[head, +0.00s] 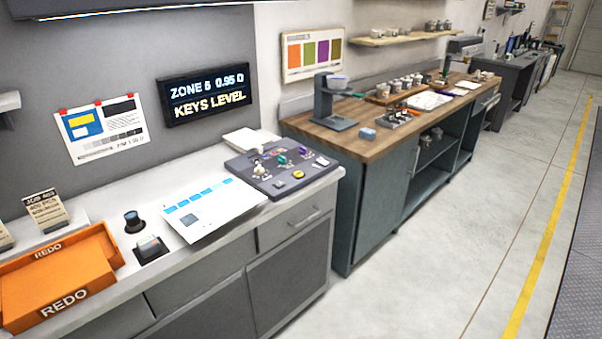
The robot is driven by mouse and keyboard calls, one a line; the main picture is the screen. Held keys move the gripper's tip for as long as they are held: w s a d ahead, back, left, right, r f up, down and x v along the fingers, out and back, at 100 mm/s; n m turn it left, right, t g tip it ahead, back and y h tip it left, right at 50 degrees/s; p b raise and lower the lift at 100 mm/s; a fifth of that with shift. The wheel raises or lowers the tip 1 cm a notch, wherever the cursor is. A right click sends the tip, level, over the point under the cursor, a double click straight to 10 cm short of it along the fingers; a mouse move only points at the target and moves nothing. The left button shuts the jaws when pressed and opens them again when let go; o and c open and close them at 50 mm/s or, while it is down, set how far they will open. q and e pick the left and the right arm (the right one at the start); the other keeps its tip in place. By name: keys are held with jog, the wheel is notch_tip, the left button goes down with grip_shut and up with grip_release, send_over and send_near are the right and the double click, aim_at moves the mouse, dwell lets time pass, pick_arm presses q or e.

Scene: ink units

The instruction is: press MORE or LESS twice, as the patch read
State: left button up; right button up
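A dark key console (284,170) sits at the right end of the near grey counter. It carries several small knobs or levers in white, green and purple, and low keys including a yellow one (298,174); labels MORE and LESS are too small to read. A wall display (207,95) reads "ZONE 5 0.95 D" and "KEYS LEVEL". A printed sheet (228,204) with a row of blue patches lies left of the console. A small black round device (133,221) and a black box-like device (150,249) stand left of the sheet. Neither gripper shows.
An orange REDO tray (62,272) and a job card (45,211) stand at the counter's left. A proof sheet (102,131) hangs on the wall. A wood-topped bench (355,143) with a stand and pots is beyond the console. The floor (430,250) at right is clear.

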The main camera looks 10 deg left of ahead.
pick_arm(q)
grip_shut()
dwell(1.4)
